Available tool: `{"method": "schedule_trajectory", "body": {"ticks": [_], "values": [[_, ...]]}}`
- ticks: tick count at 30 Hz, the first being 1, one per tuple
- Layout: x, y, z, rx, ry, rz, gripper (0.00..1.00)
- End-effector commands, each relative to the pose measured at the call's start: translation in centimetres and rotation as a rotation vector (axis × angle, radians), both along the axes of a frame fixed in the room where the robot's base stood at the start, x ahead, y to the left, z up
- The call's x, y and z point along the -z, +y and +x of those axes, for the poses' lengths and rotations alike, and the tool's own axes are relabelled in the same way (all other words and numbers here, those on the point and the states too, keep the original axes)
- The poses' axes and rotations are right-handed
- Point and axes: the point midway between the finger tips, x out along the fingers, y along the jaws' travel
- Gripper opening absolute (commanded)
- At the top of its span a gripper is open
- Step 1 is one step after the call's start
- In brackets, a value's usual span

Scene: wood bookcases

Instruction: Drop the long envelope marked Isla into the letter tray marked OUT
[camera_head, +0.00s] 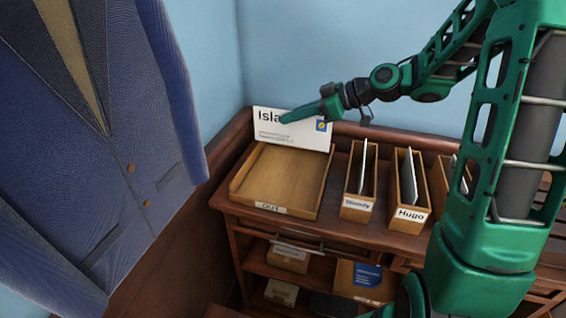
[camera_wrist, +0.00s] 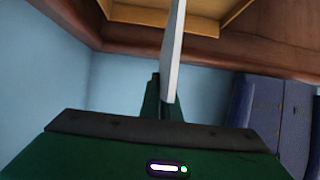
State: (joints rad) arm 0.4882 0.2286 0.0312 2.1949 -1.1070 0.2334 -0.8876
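The long white envelope (camera_head: 305,135) marked Isla is held upright by my gripper (camera_head: 290,118), above the back part of the wooden letter tray (camera_head: 238,184) marked OUT. The gripper is shut on the envelope's upper edge and hides part of the name. The tray's floor looks empty where it shows. In the wrist view, the envelope (camera_wrist: 174,50) appears edge-on between the fingers (camera_wrist: 166,100), with part of the tray (camera_wrist: 205,34) beyond it.
Upright wooden holders stand right of the tray: one with an unclear label (camera_head: 357,205) and one marked Hugo (camera_head: 411,216), each with mail. A blue coat (camera_head: 120,120) hangs at the left, close to the tray. Boxes (camera_head: 288,257) sit on shelves below.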

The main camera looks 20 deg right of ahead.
Motion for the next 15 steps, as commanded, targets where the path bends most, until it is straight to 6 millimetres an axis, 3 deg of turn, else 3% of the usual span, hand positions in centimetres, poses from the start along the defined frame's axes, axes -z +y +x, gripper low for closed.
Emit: {"method": "schedule_trajectory", "body": {"ticks": [5, 15], "values": [[0.8, -0.6, 0.0, 0.009, 0.003, 0.002, 0.0], [4.4, -0.8, 0.0, 0.012, 0.003, 0.002, 0.0]]}}
